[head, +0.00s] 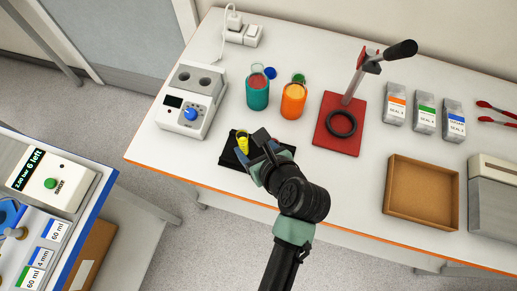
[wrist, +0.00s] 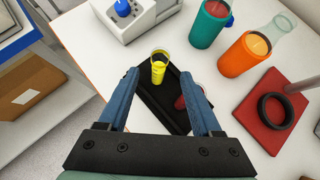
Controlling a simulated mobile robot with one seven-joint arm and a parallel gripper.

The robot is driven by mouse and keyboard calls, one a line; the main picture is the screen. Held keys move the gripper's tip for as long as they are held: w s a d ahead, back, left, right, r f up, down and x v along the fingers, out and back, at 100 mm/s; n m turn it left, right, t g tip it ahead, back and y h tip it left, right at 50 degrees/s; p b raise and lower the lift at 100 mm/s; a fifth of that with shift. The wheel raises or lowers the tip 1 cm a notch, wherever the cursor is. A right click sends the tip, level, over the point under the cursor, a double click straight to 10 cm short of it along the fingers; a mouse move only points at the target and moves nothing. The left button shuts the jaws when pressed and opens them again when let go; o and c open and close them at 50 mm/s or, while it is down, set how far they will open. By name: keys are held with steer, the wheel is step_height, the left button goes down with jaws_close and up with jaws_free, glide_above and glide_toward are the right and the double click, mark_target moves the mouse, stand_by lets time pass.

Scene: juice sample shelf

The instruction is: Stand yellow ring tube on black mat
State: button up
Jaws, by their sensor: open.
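The yellow ring tube (head: 243,143) stands at the left part of the black mat (head: 231,161) in the head view, and looks upright. In the wrist view the tube (wrist: 158,66) shows at the far end of the mat (wrist: 160,100), just beyond and between my fingertips. My gripper (head: 257,153) is open above the mat. In the wrist view its two blue fingers (wrist: 159,75) are spread, with a gap to the tube on each side. The tube's base is hard to make out. A small red and clear thing (wrist: 181,102) lies partly behind the right finger.
A white device with a blue knob (head: 190,105) stands behind left. A teal cup (head: 257,92) and an orange cup (head: 293,100) stand behind the mat. A red press stand (head: 330,143) with a black ring is to the right, then a brown tray (head: 400,205).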

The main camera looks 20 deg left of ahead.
steer(key=w+d+r+n+t+h, duration=0.1)
steer(key=w+d+r+n+t, duration=0.25)
steer(key=r, duration=0.75)
steer(key=w+d+r+n+t+h, duration=0.1)
steer(key=w+r+n+t, duration=0.4)
steer(key=r, duration=0.6)
steer(key=w+d+r+n+t+h, duration=0.1)
steer(key=w+d+r+n+t, duration=0.1)
steer(key=r+n, duration=0.65)
steer(key=s+r+n+t+h, duration=0.1)
steer(key=s+r+n+t, duration=0.2)
steer(key=r, duration=0.6)
steer(key=s+d+r+n+t+h+b, duration=0.1)
steer(key=s+r+n+t, duration=0.2)
steer(key=r, duration=0.7)
steer(key=s+d+r+n+t+h+b, duration=0.1)
steer(key=s+r+n+t, duration=0.2)
steer(key=r, duration=0.6)
steer(key=shift+s+d+r+n+t+h, duration=0.15)
steer(key=shift+s+r+n+t+h, duration=0.2)
steer(key=shift+s+n, duration=0.5)
steer(key=shift+s, duration=0.15)
